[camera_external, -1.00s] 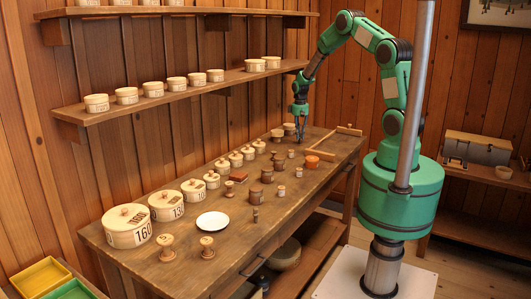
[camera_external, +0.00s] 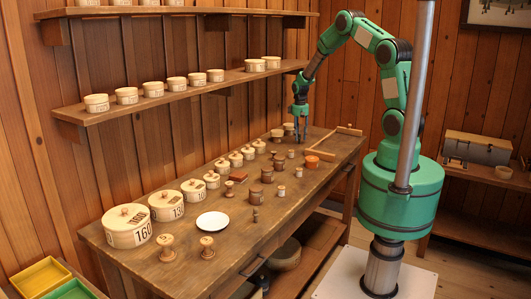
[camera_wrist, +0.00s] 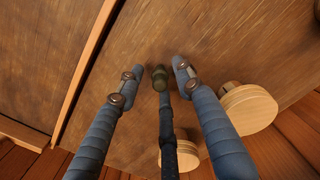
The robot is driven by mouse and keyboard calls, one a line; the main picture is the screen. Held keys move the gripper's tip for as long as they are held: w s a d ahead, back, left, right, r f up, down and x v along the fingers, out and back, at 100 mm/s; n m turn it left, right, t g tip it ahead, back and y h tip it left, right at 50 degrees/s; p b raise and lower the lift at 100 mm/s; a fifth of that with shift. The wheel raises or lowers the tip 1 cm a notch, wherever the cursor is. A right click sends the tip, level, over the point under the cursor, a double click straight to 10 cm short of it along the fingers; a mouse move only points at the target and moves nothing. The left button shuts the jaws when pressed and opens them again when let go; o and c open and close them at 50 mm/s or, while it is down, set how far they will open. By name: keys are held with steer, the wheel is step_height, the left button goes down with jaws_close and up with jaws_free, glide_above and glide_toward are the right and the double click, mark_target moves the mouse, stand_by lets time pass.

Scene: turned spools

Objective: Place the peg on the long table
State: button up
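The long table (camera_external: 232,237) runs along the wooden wall. My gripper (camera_external: 301,138) hangs fingers down over its far part, close to the lidded boxes. In the wrist view my gripper (camera_wrist: 155,70) has its blue-grey fingers spread, with a gap between the tips. A small dark olive piece (camera_wrist: 160,75), apparently the peg, shows between them at the end of the dark middle finger, against the tabletop. Clear space shows between it and the two outer fingertips. I cannot tell whether the middle finger touches it. The external view does not show it clearly.
Round lidded boxes (camera_external: 130,232) line the wall side of the table; one box (camera_wrist: 248,107) is close right of my fingers. A wooden rail frame (camera_external: 321,159) lies near the far end.

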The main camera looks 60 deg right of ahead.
step_height(320, 180, up, 12)
steer(key=p, duration=0.1)
steer(key=shift+w, duration=0.15)
stand_by(0.4)
steer(key=shift+d, duration=0.1)
stand_by(0.5)
steer(key=s+a+r+n+t+h+b, duration=0.1)
steer(key=s+a+r+b, duration=0.1)
steer(key=a+r, duration=0.6)
steer(key=s+a+r+n+t+b, duration=0.1)
steer(key=a+r+t+b, duration=0.1)
steer(key=a+r, duration=0.6)
steer(key=s+a+r+t+p, duration=0.1)
steer(key=s+a+r, duration=0.4)
steer(key=s, duration=0.2)
steer(key=s+a+r, duration=0.4)
steer(key=s+a, duration=0.2)
steer(key=s, duration=0.1)
steer(key=s+a+r+t+p, duration=0.1)
steer(key=s+a, duration=0.1)
steer(key=s, duration=0.5)
steer(key=s+a+r+y, duration=0.1)
steer(key=s+a+r, duration=0.1)
steer(key=s, duration=0.6)
steer(key=shift+s+a+t+p, duration=0.3)
steer(key=shift+a+t+p, duration=0.1)
steer(key=shift+a, duration=0.2)
